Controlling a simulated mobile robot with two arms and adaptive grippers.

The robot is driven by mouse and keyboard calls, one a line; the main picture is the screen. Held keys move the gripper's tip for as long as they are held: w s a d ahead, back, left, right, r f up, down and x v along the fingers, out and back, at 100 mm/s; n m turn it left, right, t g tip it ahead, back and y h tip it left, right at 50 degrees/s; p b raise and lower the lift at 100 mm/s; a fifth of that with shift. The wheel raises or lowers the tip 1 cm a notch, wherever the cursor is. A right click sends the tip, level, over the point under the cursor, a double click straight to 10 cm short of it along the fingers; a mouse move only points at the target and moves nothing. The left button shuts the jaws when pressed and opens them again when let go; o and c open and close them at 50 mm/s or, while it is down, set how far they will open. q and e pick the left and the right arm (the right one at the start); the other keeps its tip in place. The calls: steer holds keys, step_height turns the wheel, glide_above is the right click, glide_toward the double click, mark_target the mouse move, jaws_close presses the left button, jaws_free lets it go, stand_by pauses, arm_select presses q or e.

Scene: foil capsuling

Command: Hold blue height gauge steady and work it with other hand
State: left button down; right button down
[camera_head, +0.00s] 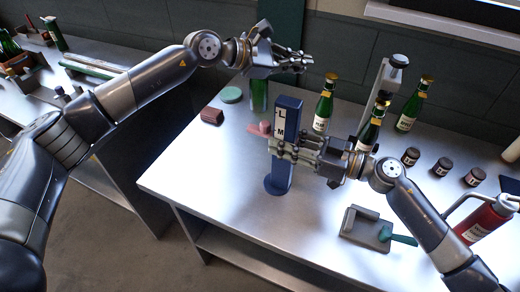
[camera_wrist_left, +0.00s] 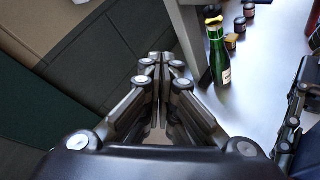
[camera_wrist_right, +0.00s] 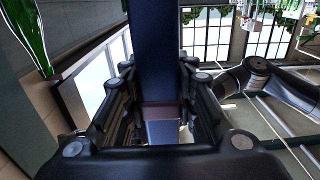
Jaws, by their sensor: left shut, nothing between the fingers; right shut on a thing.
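The blue height gauge (camera_head: 283,178) stands upright on the steel table, with a round base and a pale plate marked L and M. My right gripper (camera_head: 272,148) is shut on its column at mid-height, coming from the right. In the right wrist view the blue column (camera_wrist_right: 155,45) runs between the fingers (camera_wrist_right: 160,100). A pinkish-red piece (camera_head: 259,129) shows beside the column, on its left; whether it is joined to the gauge I cannot tell. My left gripper (camera_head: 308,62) is shut and empty, above and behind the gauge, clear of it. Its closed fingers (camera_wrist_left: 160,62) show in the left wrist view.
Green bottles (camera_head: 323,108) and a grey stand (camera_head: 384,88) are behind and right of the gauge. Dark jars (camera_head: 443,166), a grey fixture (camera_head: 362,230) and a red extinguisher-like cylinder (camera_head: 484,222) are at right. A dark red block (camera_head: 212,115) sits left; the front-left tabletop is clear.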

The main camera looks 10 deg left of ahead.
mark_target(261, 128)
arm_select(q)
steer(key=w+a+f+n+t, duration=0.25)
steer(key=a+n+t, duration=0.25)
steer(key=a+t, duration=0.45)
steer(key=s+a+f+n+t+y, duration=0.2)
steer(key=s+a+n+t+y, duration=0.65)
steer(key=a, duration=0.45)
steer(key=s+d+f+g+h, duration=0.1)
steer(key=s+d+f, duration=0.3)
steer(key=s+f, duration=0.1)
steer(key=s+d+f+g, duration=0.2)
steer(key=s+d+f, duration=0.2)
steer(key=s+f, duration=0.2)
steer(key=s+d+f+g+h, duration=0.1)
steer(key=s+d+f+g, duration=0.1)
steer(key=s+d+f, duration=0.2)
steer(key=shift+s+f+n+h, duration=0.2)
steer(key=shift+s+f, duration=0.35)
steer(key=shift+s, duration=0.25)
steer(key=shift+s+f+n+h, duration=0.15)
steer(key=shift+s+f, duration=0.35)
steer(key=shift+s, duration=0.25)
steer(key=shift+w+d, duration=0.1)
steer(key=w+d+r, duration=0.2)
steer(key=w+r, duration=0.4)
steer(key=w, duration=0.2)
steer(key=shift+w+d, duration=0.4)
